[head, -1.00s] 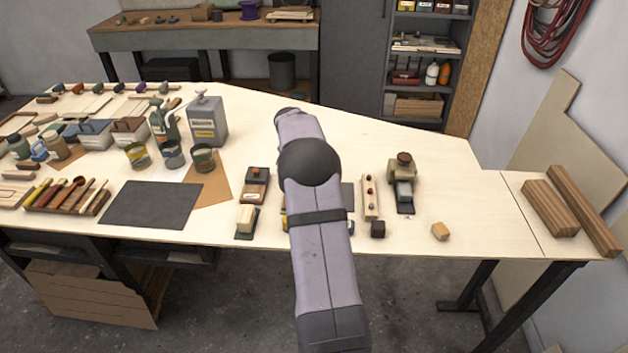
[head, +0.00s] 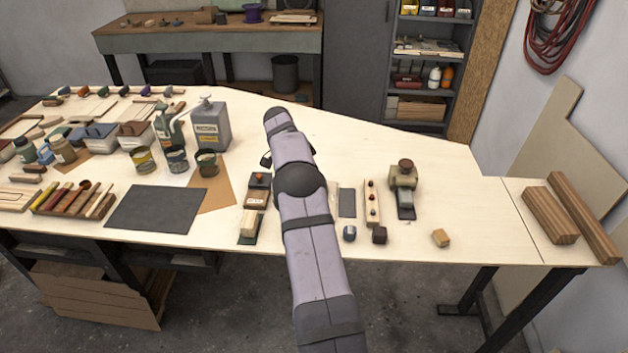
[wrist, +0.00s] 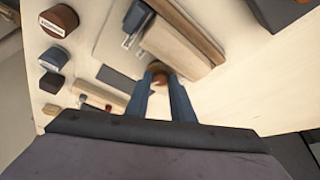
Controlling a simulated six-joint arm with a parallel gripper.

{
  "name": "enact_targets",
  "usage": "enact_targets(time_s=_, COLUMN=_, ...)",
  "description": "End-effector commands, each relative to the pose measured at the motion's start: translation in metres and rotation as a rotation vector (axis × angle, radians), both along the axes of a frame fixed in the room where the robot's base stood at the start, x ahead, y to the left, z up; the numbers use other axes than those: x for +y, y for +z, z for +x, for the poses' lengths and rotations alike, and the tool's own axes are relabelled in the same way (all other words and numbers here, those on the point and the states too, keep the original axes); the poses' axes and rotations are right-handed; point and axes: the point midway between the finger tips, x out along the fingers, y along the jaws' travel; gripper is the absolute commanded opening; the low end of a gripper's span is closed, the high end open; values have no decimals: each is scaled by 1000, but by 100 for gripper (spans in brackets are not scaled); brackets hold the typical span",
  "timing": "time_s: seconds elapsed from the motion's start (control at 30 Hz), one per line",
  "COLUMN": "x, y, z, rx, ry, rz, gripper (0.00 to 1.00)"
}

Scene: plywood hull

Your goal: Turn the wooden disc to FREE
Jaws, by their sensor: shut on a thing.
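In the wrist view my gripper (wrist: 164,82) points away from the camera, its two blue fingers close together. A small reddish-brown round piece (wrist: 158,78) sits between the fingertips, and the fingers are shut on it. It appears to be the wooden disc, at the edge of a pale board (wrist: 104,50). Only a little of it shows, and I cannot read any FREE mark or tell how it is turned. In the head view my arm hides the disc and the fingers.
A wooden block (wrist: 188,42) lies close beyond the fingers.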

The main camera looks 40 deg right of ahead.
Motion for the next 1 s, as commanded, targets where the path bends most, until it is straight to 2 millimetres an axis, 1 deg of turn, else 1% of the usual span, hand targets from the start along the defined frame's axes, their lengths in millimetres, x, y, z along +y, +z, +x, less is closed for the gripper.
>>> enact_targets(time_s=0.27, x=0, y=1, z=1, rx=-3, ry=-2, rz=0, gripper=0)
enact_targets(time_s=0.3, x=0, y=1, z=1, rx=-3, ry=-2, rz=0, gripper=24)
enact_targets(time_s=0.37, x=0, y=1, z=1, rx=-3, ry=-2, rz=0, gripper=38)
enact_targets(time_s=0.4, x=0, y=1, z=1, rx=-3, ry=-2, rz=0, gripper=40)
enact_targets(time_s=0.77, x=1, y=3, z=1, rx=-2, ry=0, rz=-1, gripper=40)
enact_targets(time_s=0.87, x=4, y=9, z=2, rx=-4, ry=1, rz=-1, gripper=40)
enact_targets(time_s=1.0, x=11, y=26, z=4, rx=-5, ry=1, rz=-1, gripper=40)
